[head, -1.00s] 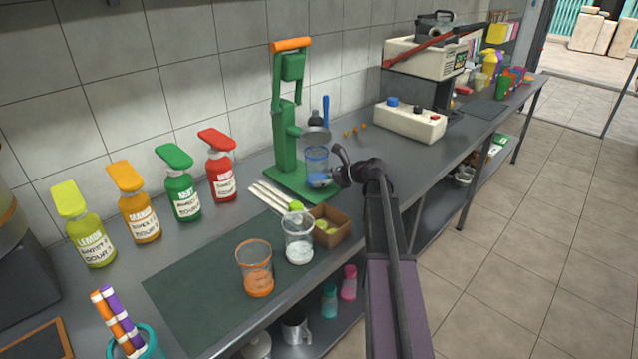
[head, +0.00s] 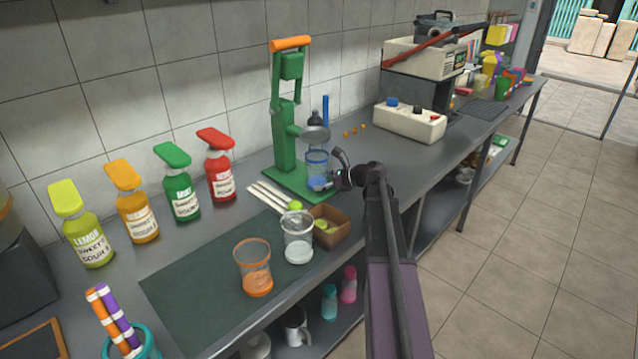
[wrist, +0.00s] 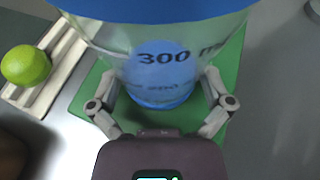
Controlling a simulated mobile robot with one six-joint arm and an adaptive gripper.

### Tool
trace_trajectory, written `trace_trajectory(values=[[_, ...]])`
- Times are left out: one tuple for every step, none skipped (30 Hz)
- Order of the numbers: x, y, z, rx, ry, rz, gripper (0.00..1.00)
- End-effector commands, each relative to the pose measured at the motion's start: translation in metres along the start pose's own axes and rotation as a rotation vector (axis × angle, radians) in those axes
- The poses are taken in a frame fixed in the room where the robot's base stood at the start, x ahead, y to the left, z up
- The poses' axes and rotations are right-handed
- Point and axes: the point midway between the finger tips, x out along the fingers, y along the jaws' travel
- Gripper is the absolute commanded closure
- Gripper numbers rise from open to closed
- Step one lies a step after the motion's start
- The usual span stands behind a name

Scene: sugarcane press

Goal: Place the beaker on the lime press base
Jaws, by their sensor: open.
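The clear beaker with a blue rim and blue bottom (head: 317,172) stands upright on the green base (head: 281,183) of the lime press (head: 286,120), under the round press cup. In the wrist view the beaker (wrist: 165,60) fills the top middle, with "300" on its wall and the green base (wrist: 222,115) beneath it. My gripper (wrist: 160,88) is open, with one finger on each side of the beaker's lower part. Whether the fingers still touch it is unclear. In the head view my gripper (head: 332,180) is at the beaker's right front side.
An orange beaker (head: 253,268), a clear beaker (head: 298,240) and a box of limes (head: 333,236) stand in front. White sticks (head: 268,197) and a lime (head: 295,206) lie left of the base. Syrup bottles (head: 183,190) line the wall.

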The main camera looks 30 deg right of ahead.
Motion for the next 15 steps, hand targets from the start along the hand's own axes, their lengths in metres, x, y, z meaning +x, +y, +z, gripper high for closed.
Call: trace_trajectory(values=[[0.000, 0.000, 0.000, 0.000, 0.000, 0.000, 0.00], [0.000, 0.000, 0.000, 0.000, 0.000, 0.000, 0.00], [0.000, 0.000, 0.000, 0.000, 0.000, 0.000, 0.00], [0.000, 0.000, 0.001, 0.000, 0.000, 0.000, 0.00], [0.000, 0.000, 0.001, 0.000, 0.000, 0.000, 0.00], [-0.001, 0.000, 0.002, 0.000, 0.000, 0.000, 0.00], [-0.001, 0.000, 0.003, 0.000, 0.000, 0.000, 0.00], [-0.001, 0.000, 0.003, 0.000, 0.000, 0.000, 0.00], [-0.003, 0.000, 0.004, 0.000, 0.000, 0.000, 0.00], [-0.006, 0.000, 0.004, 0.000, 0.000, -0.001, 0.00], [-0.009, 0.000, 0.004, 0.001, 0.000, -0.001, 0.00], [-0.013, 0.000, 0.004, 0.001, 0.000, -0.001, 0.00], [-0.016, 0.000, 0.004, 0.001, 0.000, -0.001, 0.00], [-0.020, 0.000, 0.004, 0.001, 0.000, -0.001, 0.00], [-0.025, 0.001, 0.005, 0.001, 0.000, -0.001, 0.00]])
